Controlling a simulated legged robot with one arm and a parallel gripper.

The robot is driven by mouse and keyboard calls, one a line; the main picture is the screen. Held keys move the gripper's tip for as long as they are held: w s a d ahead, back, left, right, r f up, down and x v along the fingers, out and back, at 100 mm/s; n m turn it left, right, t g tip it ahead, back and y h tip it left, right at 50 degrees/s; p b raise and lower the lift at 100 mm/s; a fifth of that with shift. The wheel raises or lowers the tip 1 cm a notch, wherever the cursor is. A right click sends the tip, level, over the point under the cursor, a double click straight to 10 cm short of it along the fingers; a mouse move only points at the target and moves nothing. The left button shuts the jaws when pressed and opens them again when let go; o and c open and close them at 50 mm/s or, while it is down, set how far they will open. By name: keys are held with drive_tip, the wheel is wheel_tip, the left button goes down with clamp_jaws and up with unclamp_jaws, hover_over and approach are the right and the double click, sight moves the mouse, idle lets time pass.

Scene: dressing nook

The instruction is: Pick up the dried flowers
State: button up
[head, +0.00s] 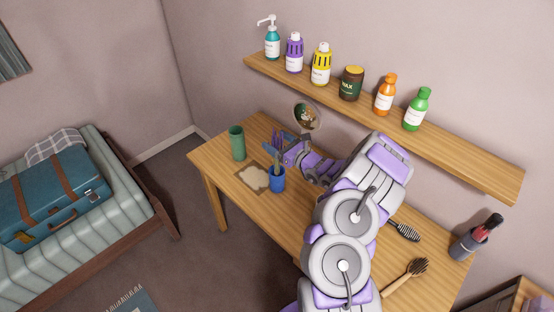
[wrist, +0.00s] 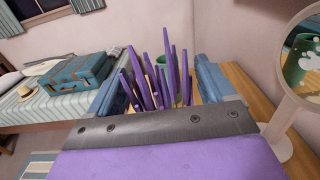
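The dried flowers (wrist: 160,75) are a cluster of thin purple stalks in the wrist view. They stand upright and fan out a little between the two blue fingers of my gripper (wrist: 158,88). The fingers are wide apart, one on each side of the stalks, with no clear grip on them. In the head view the purple stalks (head: 276,140) show just beyond my gripper (head: 290,152), above the desk.
A green cup (head: 237,142) stands left. A round mirror (head: 307,116) is close behind. A shelf (head: 450,150) with several bottles hangs above.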

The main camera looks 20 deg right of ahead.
drive_tip(key=c, duration=1.3)
drive_tip(key=shift+o, duration=0.2)
drive_tip(key=shift+r, duration=0.1)
